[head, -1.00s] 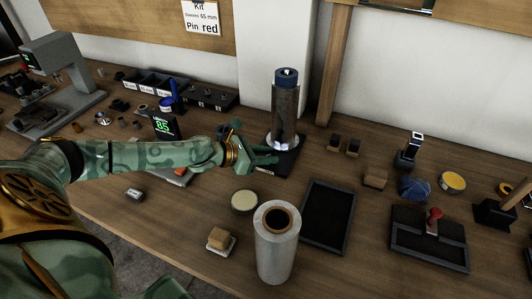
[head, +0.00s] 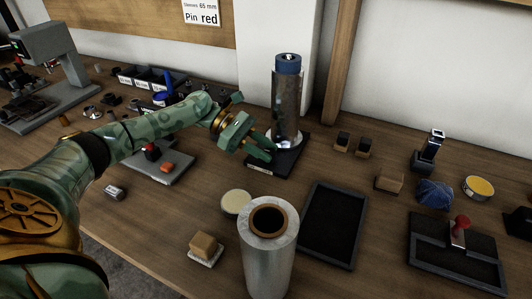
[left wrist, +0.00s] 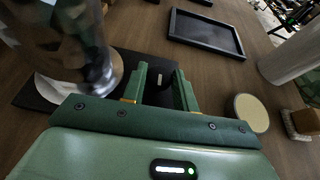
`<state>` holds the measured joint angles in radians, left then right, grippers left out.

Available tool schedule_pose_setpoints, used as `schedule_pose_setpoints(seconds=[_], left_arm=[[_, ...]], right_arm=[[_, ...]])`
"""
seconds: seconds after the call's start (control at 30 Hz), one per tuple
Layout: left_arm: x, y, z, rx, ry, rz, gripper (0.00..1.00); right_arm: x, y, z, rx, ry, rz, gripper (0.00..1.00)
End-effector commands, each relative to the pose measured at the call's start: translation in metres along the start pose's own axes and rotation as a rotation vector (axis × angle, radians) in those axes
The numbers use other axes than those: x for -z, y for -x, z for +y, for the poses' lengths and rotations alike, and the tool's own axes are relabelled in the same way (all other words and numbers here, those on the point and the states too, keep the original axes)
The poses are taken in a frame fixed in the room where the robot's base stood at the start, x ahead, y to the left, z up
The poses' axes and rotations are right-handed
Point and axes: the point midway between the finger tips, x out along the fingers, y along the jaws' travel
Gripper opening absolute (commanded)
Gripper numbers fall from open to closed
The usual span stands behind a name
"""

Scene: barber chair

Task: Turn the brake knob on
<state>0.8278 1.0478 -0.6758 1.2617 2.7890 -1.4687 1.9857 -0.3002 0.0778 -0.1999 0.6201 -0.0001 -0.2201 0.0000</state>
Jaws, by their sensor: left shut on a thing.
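A tall dark cylinder with a blue top (head: 286,100) stands on a black base (head: 285,160) at the back middle of the bench. A bright ring shows around its foot. My left gripper (head: 266,150) is at the left front of this base, fingers pointing down and to the right. In the left wrist view its two green fingers (left wrist: 162,88) stand over the black base (left wrist: 35,97), beside the cylinder (left wrist: 75,50). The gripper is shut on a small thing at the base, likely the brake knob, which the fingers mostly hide. My right gripper is out of view.
A grey roll (head: 268,255), a round cream tin (head: 236,203) and a black tray (head: 355,215) stand in front of the base. A plate with a red button (head: 150,152) lies under my left arm. Small blocks (head: 343,141) are to the right.

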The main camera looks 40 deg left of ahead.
Motion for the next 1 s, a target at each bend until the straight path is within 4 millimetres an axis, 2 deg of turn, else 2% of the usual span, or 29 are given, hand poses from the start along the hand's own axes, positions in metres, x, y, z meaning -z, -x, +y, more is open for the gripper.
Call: schedule_pose_setpoints(seconds=[0.63,0.67,0.7,0.73,1.0], left_arm=[[-0.0021,-0.0001,0.0011,0.045,-0.022,-0.004,0.06],[-0.0022,-0.0001,0.0010,0.045,-0.022,-0.004,0.34],[-0.0022,-0.0001,0.0010,0.045,-0.022,-0.004,0.45],[-0.0021,-0.0002,0.0010,0.045,-0.022,-0.004,0.50],[-0.0013,0.0003,0.0007,0.046,-0.021,-0.002,0.50]], right_arm=[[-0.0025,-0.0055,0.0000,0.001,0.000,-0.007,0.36],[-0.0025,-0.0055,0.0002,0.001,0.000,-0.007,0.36],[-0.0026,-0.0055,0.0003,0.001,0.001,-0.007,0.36],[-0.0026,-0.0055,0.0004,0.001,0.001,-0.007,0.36],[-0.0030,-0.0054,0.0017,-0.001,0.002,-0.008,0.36]])
